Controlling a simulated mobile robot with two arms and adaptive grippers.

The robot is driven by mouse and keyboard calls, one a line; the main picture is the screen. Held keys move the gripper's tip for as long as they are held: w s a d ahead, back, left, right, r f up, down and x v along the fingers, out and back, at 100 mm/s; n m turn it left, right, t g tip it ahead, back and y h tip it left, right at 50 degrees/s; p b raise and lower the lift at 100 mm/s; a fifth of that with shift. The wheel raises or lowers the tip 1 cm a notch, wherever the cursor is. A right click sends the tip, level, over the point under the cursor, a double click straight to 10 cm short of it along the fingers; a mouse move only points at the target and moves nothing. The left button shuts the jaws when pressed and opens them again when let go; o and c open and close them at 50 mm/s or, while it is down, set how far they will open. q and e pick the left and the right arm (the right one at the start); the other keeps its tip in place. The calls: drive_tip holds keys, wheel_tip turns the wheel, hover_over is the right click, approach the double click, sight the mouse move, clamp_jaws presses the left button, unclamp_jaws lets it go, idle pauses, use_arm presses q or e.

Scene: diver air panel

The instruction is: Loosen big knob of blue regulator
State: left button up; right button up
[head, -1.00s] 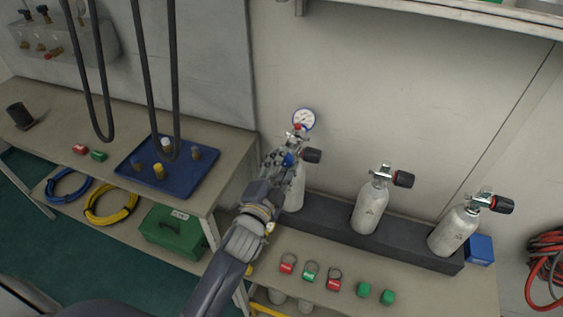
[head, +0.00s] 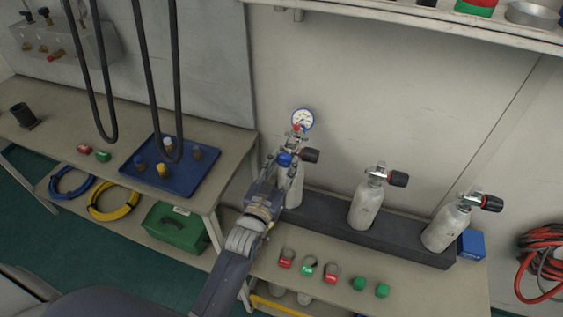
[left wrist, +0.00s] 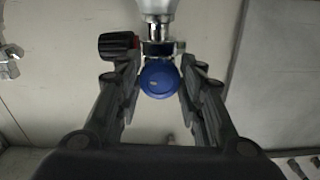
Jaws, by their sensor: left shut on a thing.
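The blue regulator's big knob (left wrist: 159,79) is round and blue. In the left wrist view it sits between the two fingers of my left gripper (left wrist: 160,90), which is shut on it. In the head view the blue knob (head: 284,159) shows at the end of my left gripper (head: 276,168). The regulator is on the leftmost white cylinder (head: 294,188), partly hidden by my gripper. A round white gauge with a blue rim (head: 302,119) stands above it. A black valve handle (left wrist: 118,41) is beside the knob. My right gripper is out of view.
Two more white cylinders (head: 366,205) (head: 446,228) stand in the dark rack (head: 335,217) to the right. Red and green tagged caps lie on the bench in front. A blue tray (head: 190,184) lies on the left bench, with black hoses hanging over it.

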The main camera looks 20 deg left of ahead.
use_arm(q)
drive_tip(key=n+p, duration=0.1)
drive_tip(key=n, duration=0.3)
drive_tip(key=shift+d+n, duration=0.1)
drive_tip(key=shift+n, duration=0.2)
drive_tip(key=n+p, duration=0.1)
drive_tip(key=n, duration=0.3)
drive_tip(key=shift+d+n, duration=0.1)
drive_tip(key=shift+n, duration=0.2)
drive_tip(key=n, duration=0.4)
drive_tip(key=shift+r+n, duration=0.1)
drive_tip(key=shift+n, duration=2)
drive_tip(key=o, duration=1)
drive_tip(key=shift+o, duration=0.2)
